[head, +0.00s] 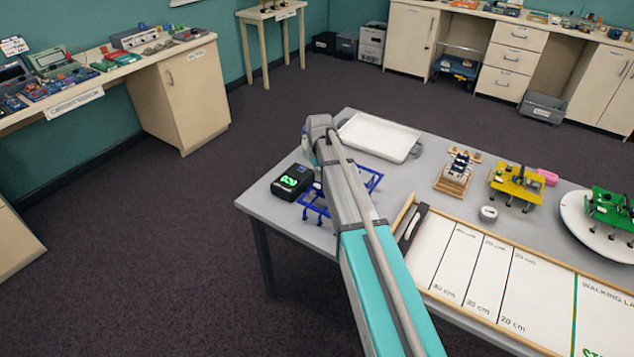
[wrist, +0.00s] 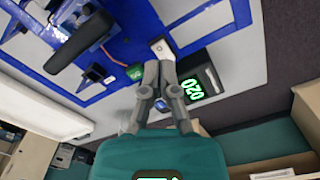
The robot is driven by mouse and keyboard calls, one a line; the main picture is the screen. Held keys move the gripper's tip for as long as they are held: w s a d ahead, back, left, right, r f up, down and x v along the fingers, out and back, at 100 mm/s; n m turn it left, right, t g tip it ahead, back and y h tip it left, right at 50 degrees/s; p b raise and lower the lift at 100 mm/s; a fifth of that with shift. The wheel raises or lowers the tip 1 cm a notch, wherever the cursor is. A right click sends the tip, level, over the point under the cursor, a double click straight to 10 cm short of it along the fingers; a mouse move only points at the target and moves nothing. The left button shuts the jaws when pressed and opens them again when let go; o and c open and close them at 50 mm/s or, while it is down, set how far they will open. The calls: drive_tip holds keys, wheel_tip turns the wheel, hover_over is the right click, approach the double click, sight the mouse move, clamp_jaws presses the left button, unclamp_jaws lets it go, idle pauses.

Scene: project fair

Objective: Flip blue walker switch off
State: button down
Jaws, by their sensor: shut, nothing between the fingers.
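The blue walker (head: 314,207) stands on the grey table at its left end, partly hidden behind my arm in the head view. In the wrist view its blue frame (wrist: 128,28) fills the upper left, with a black part, an orange wire and a small green part. My gripper (wrist: 162,64) is shut and empty, fingertips together. The tips are right at a small pale block with a dark spot (wrist: 159,46) at the frame's edge. It may be the switch; its position and any contact are unclear. In the head view my arm hides the fingertips.
A black box with a green display (head: 291,182) stands beside the walker; it also shows in the wrist view (wrist: 205,76). A white tray (head: 379,136) lies behind. A yellow walker (head: 517,184), a green walker (head: 609,208) and a marked walking board (head: 480,268) are to the right.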

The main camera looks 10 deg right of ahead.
sight(319, 187)
drive_tip(key=shift+r+p, duration=1.85)
drive_tip(key=shift+r, duration=0.2)
drive_tip(key=shift+s, duration=0.1)
drive_tip(key=s+m, duration=0.3)
drive_tip(key=s, duration=2.2)
drive_tip(key=shift+s+a, duration=0.2)
drive_tip(key=shift+a, duration=0.1)
